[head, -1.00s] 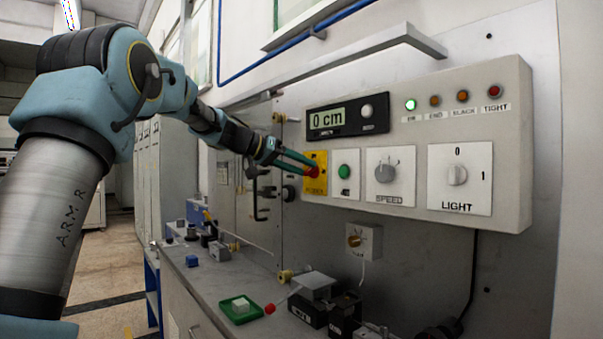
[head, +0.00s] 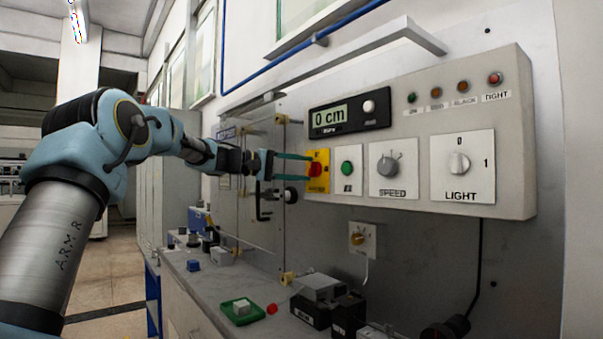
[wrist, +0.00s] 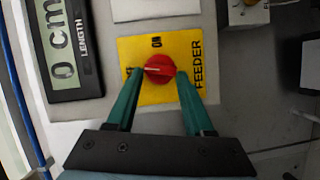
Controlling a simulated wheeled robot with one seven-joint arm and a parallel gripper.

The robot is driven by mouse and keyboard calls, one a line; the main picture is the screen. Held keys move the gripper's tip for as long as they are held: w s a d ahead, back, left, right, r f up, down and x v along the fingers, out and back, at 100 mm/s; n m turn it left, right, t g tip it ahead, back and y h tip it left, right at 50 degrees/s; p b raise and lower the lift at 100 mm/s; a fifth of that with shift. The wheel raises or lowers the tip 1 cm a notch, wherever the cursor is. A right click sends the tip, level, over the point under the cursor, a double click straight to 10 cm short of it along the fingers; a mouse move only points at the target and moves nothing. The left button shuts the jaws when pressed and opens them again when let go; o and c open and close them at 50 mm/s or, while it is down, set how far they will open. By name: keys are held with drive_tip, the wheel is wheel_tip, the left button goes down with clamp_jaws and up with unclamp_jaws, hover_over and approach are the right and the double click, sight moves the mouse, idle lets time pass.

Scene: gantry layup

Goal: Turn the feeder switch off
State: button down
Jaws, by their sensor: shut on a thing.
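The feeder switch is a red knob (head: 316,170) on a yellow plate (head: 322,186) at the left end of the grey control panel. In the wrist view the red knob (wrist: 159,69) sits between the green fingers of my gripper (wrist: 158,78), which is shut on it. Its white mark lies nearly across the picture, on the side of the partly hidden OFF label; the ON label is above the knob. In the head view my gripper (head: 308,169) reaches the knob from the left. The ON lamp (head: 412,98) on the panel is dark.
The display (head: 349,116) reads 0 cm. A green button (head: 347,168), speed knob (head: 390,163) and light switch (head: 459,163) sit right of the feeder. A shelf (head: 350,55) juts out above. Below, the bench holds a green tray (head: 229,311) and black boxes (head: 312,311).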

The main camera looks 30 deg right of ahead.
drive_tip(key=shift+w+f+n+h+b, duration=0.15)
drive_tip(key=shift+n+h+b, duration=0.3)
drive_tip(key=shift+n, duration=0.55)
drive_tip(key=shift+c, duration=1.4)
unclamp_jaws()
drive_tip(key=shift+a, duration=0.1)
drive_tip(key=w+a+b, duration=0.2)
drive_tip(key=a, duration=0.8)
drive_tip(key=shift+a+b, duration=0.25)
drive_tip(key=shift+b, duration=0.15)
drive_tip(key=shift+f, duration=0.1)
